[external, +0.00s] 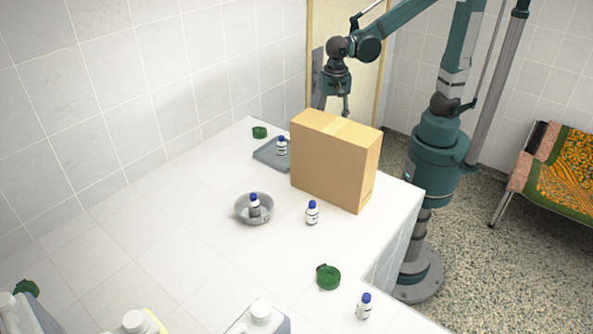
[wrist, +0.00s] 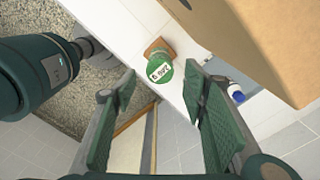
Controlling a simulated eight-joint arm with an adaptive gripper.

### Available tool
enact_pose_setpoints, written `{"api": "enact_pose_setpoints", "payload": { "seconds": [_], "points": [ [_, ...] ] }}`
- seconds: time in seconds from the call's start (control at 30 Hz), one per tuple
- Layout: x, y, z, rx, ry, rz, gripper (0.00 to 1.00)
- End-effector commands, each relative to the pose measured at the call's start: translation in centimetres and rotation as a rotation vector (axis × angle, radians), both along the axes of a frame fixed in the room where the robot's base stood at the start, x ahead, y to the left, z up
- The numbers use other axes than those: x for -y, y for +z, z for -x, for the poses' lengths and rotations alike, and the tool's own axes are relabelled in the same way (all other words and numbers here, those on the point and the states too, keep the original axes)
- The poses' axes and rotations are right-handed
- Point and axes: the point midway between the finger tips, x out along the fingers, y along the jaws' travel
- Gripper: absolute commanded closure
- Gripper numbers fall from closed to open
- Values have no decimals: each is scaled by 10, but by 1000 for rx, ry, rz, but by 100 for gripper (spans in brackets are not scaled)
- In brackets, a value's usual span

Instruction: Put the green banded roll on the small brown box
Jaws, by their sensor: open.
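In the wrist view, a green roll (wrist: 160,72) with a white printed label on its end shows between and beyond my fingertips. A small brown box (wrist: 159,46) shows right behind its far edge. The roll overlaps the box and seems to rest on it, but I cannot tell for sure. My gripper (wrist: 159,78) is open, with a finger on each side of the roll and gaps showing. In the external view my gripper (external: 334,105) hangs just behind the large carton, which hides the small box and this roll.
The large carton (external: 335,160) stands close beside my gripper. A grey tray (external: 268,156) with a blue-capped bottle (external: 282,146), a metal bowl (external: 241,213), other green rolls (external: 328,277) and several bottles stand on the white counter. Its middle has free room.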

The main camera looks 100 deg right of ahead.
Motion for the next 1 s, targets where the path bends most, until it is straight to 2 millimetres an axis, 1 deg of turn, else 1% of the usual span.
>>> {"api": "enact_pose_setpoints", "payload": {
  "seconds": [0.27, 0.47, 0.77, 1.0],
  "points": [
    [3, 2, 3, 10, 25, -2, 57],
    [12, 10, 12, 50, 125, -6, 57],
    [36, 28, 37, 163, 406, 9, 57],
    [54, 39, 59, 258, 646, 56, 57]
  ]
}}
